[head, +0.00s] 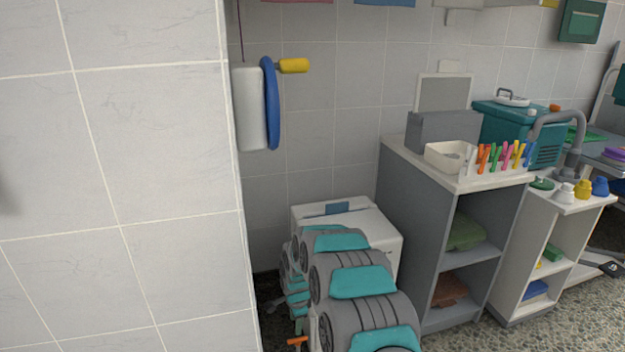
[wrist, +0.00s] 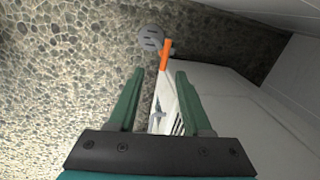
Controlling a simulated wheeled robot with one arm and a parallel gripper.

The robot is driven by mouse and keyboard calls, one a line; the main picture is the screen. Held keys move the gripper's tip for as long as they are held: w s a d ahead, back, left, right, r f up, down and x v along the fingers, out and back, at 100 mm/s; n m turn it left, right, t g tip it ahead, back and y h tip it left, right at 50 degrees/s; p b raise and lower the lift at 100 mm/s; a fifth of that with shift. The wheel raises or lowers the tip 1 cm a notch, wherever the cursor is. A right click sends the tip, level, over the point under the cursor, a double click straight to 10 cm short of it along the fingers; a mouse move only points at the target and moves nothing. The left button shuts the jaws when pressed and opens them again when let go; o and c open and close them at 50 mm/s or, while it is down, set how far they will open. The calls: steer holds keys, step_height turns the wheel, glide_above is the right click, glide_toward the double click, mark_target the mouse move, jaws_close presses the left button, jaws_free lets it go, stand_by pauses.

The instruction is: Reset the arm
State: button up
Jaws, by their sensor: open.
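My gripper (wrist: 158,88) shows in the wrist view with its two green fingers spread apart. Nothing is held between them. Beyond the fingertips are an orange handle (wrist: 165,54) and pebbled floor. In the head view my grey and teal arm reaches forward at the lower middle, beside the tiled wall on the left.
A white box-shaped unit (head: 378,222) stands just behind my arm. A grey cabinet (head: 408,215) with open shelves is to the right, with a sink unit (head: 512,262) beyond it. A tiled wall (head: 120,170) closes off the left. Pebbled floor (head: 470,335) is clear at the lower right.

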steer(key=s+d+r+n+g, duration=0.1)
steer(key=s+d+r+n, duration=0.4)
steer(key=s+r, duration=0.55)
steer(key=s+d+r+n, duration=0.2)
steer(key=s+d+r, duration=0.55)
steer(key=r, duration=0.55)
steer(key=s+d+r+n, duration=0.2)
steer(key=s, duration=0.8)
steer(key=s+d+r+n+g, duration=0.1)
steer(key=s+d+r+n, duration=0.1)
steer(key=s, duration=0.8)
steer(key=s+d+r+n+g, duration=0.1)
steer(key=s+d+r+n, duration=0.1)
steer(key=s, duration=0.8)
steer(key=shift+d+r+n+h, duration=0.35)
steer(key=shift+d+r, duration=0.4)
steer(key=shift+d, duration=0.25)
